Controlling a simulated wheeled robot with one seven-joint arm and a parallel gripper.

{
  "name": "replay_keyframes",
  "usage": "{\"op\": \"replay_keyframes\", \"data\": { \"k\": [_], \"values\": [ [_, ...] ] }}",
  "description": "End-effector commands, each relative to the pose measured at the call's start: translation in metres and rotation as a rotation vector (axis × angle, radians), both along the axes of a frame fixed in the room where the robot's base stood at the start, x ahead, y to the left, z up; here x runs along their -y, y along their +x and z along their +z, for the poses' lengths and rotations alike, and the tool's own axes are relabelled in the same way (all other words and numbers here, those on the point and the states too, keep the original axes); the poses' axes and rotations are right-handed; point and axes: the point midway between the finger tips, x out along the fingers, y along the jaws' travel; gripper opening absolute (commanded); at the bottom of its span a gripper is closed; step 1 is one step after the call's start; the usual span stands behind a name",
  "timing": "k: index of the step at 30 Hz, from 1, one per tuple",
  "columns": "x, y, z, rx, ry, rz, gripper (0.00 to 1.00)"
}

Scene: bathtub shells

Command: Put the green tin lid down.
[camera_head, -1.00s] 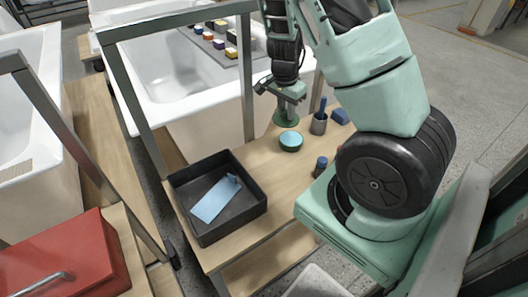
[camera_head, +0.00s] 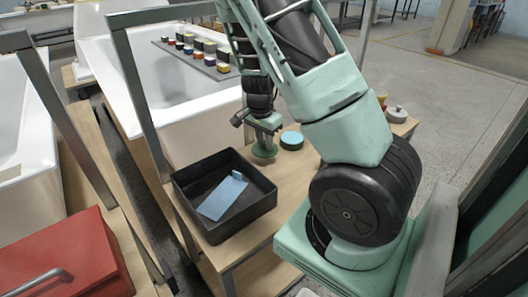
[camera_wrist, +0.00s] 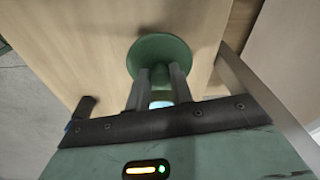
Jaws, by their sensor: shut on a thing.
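The green tin lid (camera_head: 264,151) is a round disc, held by its middle in my gripper (camera_head: 265,132). In the wrist view the lid (camera_wrist: 160,50) faces the wooden bench top, with both fingers of my gripper (camera_wrist: 158,85) closed on its narrow stem. The lid is over the bench between the black tray and a round teal-topped tin (camera_head: 292,140), left of the tin. I cannot tell whether the lid touches the wood.
The black tray (camera_head: 225,226) holds a light blue flat piece (camera_head: 222,196). The wooden bench (camera_head: 292,180) has bare wood in front of the tin. A metal frame post (camera_head: 139,95) stands behind the tray. A white lidded pot (camera_head: 396,114) sits at the right end.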

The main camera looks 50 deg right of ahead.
Motion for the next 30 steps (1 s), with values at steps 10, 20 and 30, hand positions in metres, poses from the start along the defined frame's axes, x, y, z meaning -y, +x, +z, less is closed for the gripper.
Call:
{"op": "replay_keyframes", "data": {
  "k": [10, 20, 30],
  "values": [
    [0.0, 0.0, -0.032, 0.001, -0.001, -0.001, 0.0],
    [0.0, 0.0, -0.035, 0.0, 0.0, -0.001, 0.36],
    [0.0, 0.0, -0.033, 0.0, 0.0, -0.001, 0.44]
  ]
}}
